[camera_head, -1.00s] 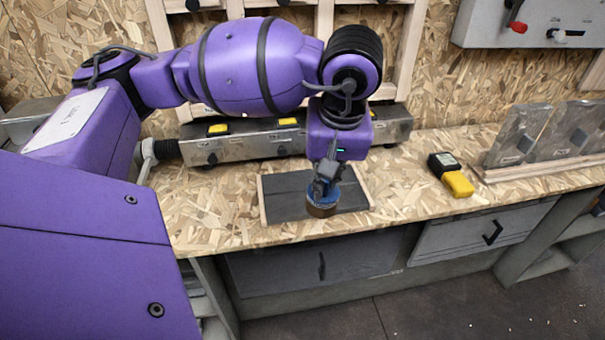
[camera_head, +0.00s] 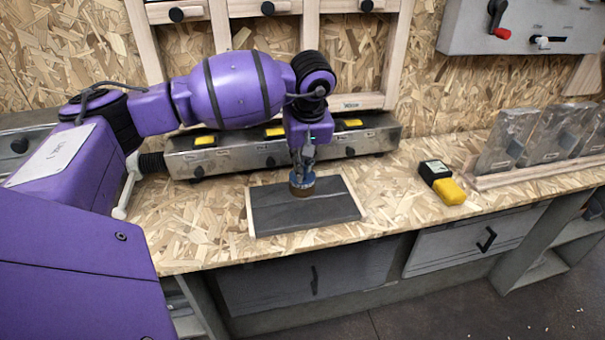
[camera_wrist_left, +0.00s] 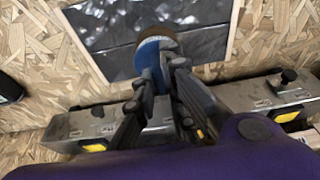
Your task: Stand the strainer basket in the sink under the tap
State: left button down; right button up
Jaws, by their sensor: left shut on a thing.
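My left gripper (camera_head: 302,170) is shut on a small round thing (camera_head: 302,188) with a blue upper part and a brown lower end. The thing also shows at the fingertips in the left wrist view (camera_wrist_left: 158,42). I cannot tell for sure that it is a strainer basket. It is over the back half of a dark, shallow rectangular panel (camera_head: 275,215) with pale wooden edging, set on the bench. I cannot tell whether its lower end touches the panel. No clear sink or tap shows. My right gripper is not in view.
A long metal box (camera_head: 235,158) with yellow labels stands behind the panel. A black and yellow device (camera_head: 448,190) lies to the right. Clear plates (camera_head: 505,140) stand in a wooden rack farther right. The chipboard bench top (camera_head: 395,205) is free between panel and device.

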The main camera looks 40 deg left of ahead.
pick_arm(q)
jog(key=shift+w+a+f, duration=0.25)
jog(key=shift+f, duration=0.25)
jog(key=shift+d+x, duration=0.15)
jog(key=shift+x, duration=0.65)
jog(key=shift+d+x, duration=0.15)
jog(key=shift+x, duration=0.6)
jog(key=shift+s+f, duration=0.1)
jog(key=shift+s, duration=0.1)
jog(key=shift+f, duration=0.2)
jog(key=c, duration=1.8)
grip_release()
